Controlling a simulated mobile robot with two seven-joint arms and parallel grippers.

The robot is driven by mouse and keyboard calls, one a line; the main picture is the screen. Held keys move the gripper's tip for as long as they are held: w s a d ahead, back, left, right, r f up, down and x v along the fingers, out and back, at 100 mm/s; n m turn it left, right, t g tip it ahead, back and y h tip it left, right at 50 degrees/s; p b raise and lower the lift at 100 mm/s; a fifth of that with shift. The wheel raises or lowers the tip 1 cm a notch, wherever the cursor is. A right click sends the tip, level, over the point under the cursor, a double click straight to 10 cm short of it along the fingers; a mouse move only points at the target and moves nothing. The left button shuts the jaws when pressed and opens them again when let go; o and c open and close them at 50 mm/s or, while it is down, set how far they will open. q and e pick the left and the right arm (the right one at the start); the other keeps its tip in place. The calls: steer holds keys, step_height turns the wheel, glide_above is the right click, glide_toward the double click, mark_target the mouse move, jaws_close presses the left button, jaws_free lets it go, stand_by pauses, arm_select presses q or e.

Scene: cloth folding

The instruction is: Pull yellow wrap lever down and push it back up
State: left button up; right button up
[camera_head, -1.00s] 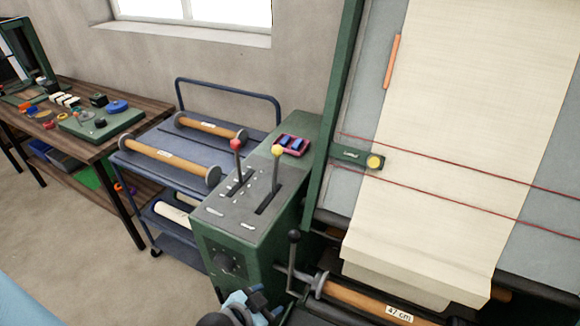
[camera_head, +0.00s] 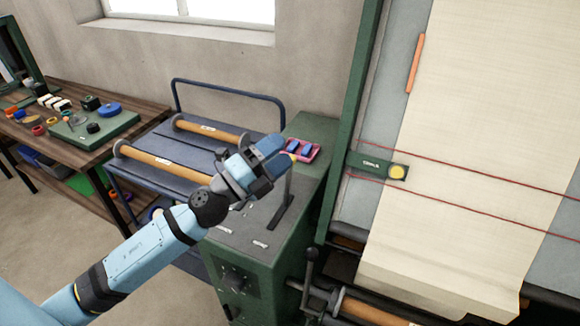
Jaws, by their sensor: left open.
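The yellow-knobbed lever (camera_head: 289,183) stands up from a slot in the top of the green control box (camera_head: 262,285). Its knob is partly hidden by my gripper, with only a bit of yellow showing at the fingertips. My left gripper (camera_head: 278,155) is open, with its blue-tipped fingers at the knob. I cannot tell whether they touch it or whether the knob sits between them. The red-knobbed lever is hidden behind my left gripper. My right gripper is not in view.
A pink tray with blue items (camera_head: 301,149) lies on the box just behind the lever. A blue cart with wooden rollers (camera_head: 165,169) stands to the left. The loom with cream cloth (camera_head: 470,130) and a black-knobbed crank (camera_head: 310,256) are at the right.

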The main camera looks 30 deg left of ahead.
arm_select(q)
steer(key=w+a+f+m+g+y, duration=0.55)
steer(key=a+m+g, duration=0.6)
steer(key=m, duration=0.45)
steer(key=p, duration=0.3)
glide_above(288, 187)
steer(key=w+a, duration=0.1)
steer(key=shift+g+h, duration=0.25)
steer(key=shift+g, duration=0.1)
step_height(288, 187, down, 9)
steer(key=shift+w+r, duration=0.1)
steer(key=shift+r, duration=0.05)
steer(key=shift+w+d+f, duration=0.3)
steer(key=shift+w+f, duration=0.1)
steer(key=shift+f, duration=0.15)
steer(key=shift+c, duration=0.4)
jaws_close()
